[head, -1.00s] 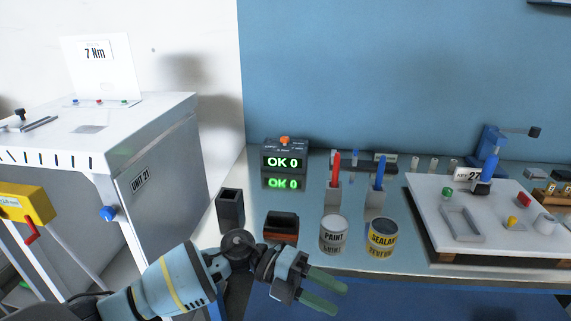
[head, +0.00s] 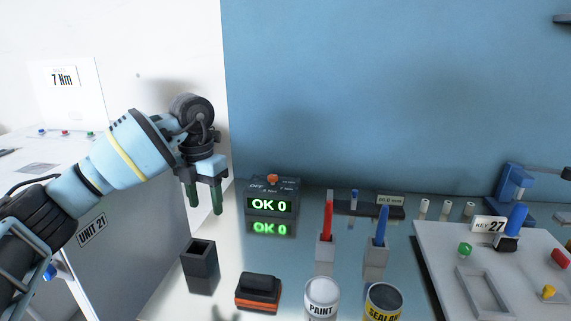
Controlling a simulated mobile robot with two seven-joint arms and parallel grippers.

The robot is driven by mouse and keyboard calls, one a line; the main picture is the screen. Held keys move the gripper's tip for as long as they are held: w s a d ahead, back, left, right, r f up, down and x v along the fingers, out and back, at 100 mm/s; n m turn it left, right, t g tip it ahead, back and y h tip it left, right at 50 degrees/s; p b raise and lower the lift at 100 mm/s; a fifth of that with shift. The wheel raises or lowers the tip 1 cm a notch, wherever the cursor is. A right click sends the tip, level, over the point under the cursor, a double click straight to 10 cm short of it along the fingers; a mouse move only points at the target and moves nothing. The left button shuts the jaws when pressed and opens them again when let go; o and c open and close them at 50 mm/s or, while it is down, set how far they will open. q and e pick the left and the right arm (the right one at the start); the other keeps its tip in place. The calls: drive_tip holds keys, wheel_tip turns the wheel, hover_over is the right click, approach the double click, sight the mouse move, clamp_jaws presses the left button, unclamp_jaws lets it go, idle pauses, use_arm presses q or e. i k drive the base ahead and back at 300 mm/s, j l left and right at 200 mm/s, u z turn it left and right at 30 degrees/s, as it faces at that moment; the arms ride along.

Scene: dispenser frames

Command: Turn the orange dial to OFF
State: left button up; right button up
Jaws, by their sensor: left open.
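The orange dial (head: 272,179) sits on top of a dark box (head: 291,188) near the back of the bench. The box's front display glows green and reads "OK 0". An "OFF" mark is legible on the box top, left of the dial. Where the dial points is too small to tell. My left gripper (head: 205,212) is open and empty, with its green fingers pointing down. It shows to the left of the box in the picture, apart from the dial. My right gripper is not in view.
A black open holder (head: 199,266) and an orange-and-black block (head: 258,291) stand in front. A red marker (head: 328,222) and a blue marker (head: 381,228) stand upright in holders, right of the box. Cans labelled PAINT (head: 321,299) and SEALANT (head: 383,302) stand at the front.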

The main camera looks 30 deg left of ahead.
sight(272, 178)
drive_tip(key=i, duration=1)
